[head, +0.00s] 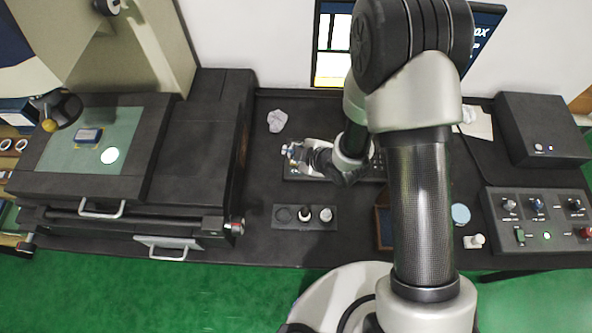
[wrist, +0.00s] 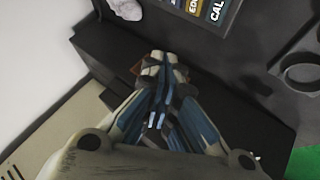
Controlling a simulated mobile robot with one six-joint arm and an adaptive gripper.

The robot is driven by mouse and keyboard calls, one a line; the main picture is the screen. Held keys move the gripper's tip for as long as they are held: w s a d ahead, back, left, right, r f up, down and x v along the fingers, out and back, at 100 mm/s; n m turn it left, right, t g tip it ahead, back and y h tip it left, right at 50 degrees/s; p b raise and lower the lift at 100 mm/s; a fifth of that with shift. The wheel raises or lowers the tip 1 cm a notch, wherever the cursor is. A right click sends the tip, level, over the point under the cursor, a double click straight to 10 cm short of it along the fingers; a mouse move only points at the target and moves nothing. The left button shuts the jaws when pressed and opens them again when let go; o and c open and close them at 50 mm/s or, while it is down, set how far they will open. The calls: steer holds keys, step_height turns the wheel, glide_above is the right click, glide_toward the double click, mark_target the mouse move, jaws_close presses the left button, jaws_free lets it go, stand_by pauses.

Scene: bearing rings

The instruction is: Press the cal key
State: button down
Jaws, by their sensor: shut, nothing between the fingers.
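The cal key (wrist: 216,11) shows at the top edge of the wrist view, a dark key lettered CAL in white. It is the rightmost of a row of keys on a dark key panel (wrist: 228,24). In the head view this panel (head: 292,173) is mostly hidden behind my gripper and arm. My gripper (wrist: 165,62) is shut and empty, its fingertips together. In the wrist view the fingertips are apart from the cal key, below and left of it. In the head view my gripper (head: 291,152) is at the panel's left end; its height above it is unclear.
A small dark tray (head: 282,228) with round parts stands in front of the panel. A crumpled pale lump (head: 277,120) lies behind. A large machine with a green stage (head: 60,150) is at left. A control box (head: 540,240) with knobs is at right.

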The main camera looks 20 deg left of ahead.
steer(key=shift+f, duration=0.15)
steer(key=b, duration=0.6)
glide_above(294, 173)
step_height(294, 173, down, 8)
steer(key=shift+f+b, duration=0.3)
stand_by(0.9)
steer(key=shift+f+b, duration=0.4)
steer(key=shift+b, duration=0.15)
steer(key=shift+f+b, duration=0.3)
steer(key=shift+b, duration=0.1)
stand_by(0.3)
stand_by(0.4)
steer(key=shift+r+p, duration=0.45)
steer(key=shift+r, duration=0.3)
